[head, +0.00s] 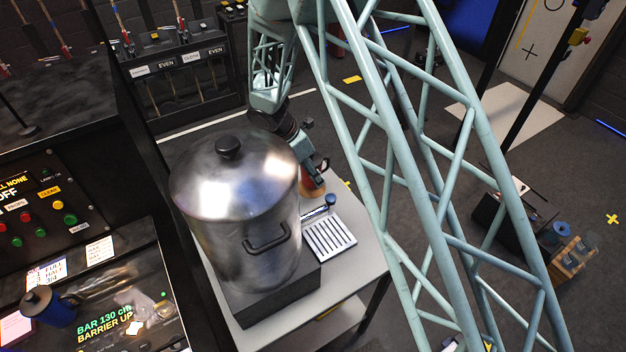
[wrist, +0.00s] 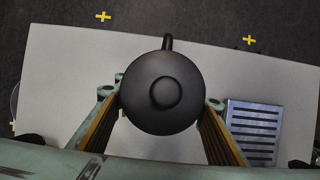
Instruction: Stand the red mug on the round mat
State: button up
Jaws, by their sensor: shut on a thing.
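My gripper (wrist: 160,98) is shut on a round thing with a black knobbed lid (wrist: 185,75) and a short dark handle pointing up in the picture. In the head view, an orange-red body, apparently the red mug (head: 313,187), shows under my gripper (head: 312,168), half hidden behind the big steel urn. The mug's base is hidden, so I cannot tell whether it touches the table. I cannot make out the round mat for certain; a thin curved rim (wrist: 15,102) shows at the left edge of the wrist view.
The urn (head: 235,210) stands on a black block on the pale table (head: 352,268). A slatted drip tray (head: 330,238) lies beside it, right of the held thing in the wrist view (wrist: 255,130). A blue lidded mug (head: 50,306) is at far left, by the button panel (head: 45,205).

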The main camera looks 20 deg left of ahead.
jog(key=shift+f, duration=1.3)
jog(key=shift+f, duration=0.1)
jog(key=o, duration=1)
jog(key=shift+c, duration=0.2)
jog(key=shift+p+v, duration=0.3)
jog(key=shift+v, duration=5.85)
jog(key=shift+d, duration=0.1)
